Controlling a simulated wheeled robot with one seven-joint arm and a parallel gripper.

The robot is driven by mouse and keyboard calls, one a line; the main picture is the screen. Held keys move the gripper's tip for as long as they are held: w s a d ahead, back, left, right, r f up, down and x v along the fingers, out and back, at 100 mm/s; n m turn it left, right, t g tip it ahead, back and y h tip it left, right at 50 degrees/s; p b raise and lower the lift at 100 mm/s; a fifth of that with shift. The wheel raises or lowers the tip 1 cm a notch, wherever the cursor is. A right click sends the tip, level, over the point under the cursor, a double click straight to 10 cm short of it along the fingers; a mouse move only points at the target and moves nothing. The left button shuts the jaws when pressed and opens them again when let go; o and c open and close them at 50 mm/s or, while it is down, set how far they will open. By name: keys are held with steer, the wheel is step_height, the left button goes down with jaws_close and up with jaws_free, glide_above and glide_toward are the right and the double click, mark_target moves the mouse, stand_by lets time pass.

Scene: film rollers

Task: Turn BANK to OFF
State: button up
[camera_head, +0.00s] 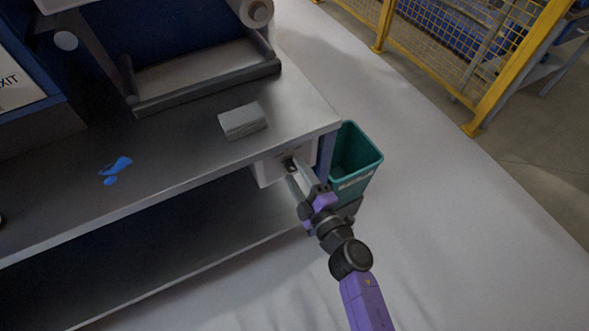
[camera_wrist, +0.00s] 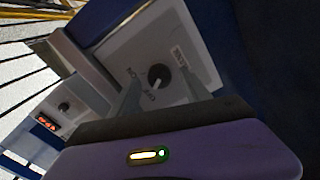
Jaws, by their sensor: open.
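A pale control box (camera_head: 268,171) is mounted under the right end of the steel bench. In the wrist view its light panel (camera_wrist: 128,58) carries a round dark knob (camera_wrist: 160,76) with a pale pointer mark. Small lettering sits beside the knob, and a label plate (camera_wrist: 180,57), apparently reading BANK, is to its right. My gripper (camera_head: 293,171) reaches the panel from the front right. In the wrist view the open fingers of my gripper (camera_wrist: 159,80) stand on either side of the knob. I cannot tell whether they touch it.
A teal bin (camera_head: 357,160) stands close beside the box and my arm. A yellow mesh fence (camera_head: 450,50) is at the back right. The floor at right is clear.

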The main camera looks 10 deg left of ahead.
steer(key=p+v, duration=0.1)
steer(key=v, duration=0.5)
steer(key=shift+s, duration=0.2)
steer(key=shift+d, duration=0.2)
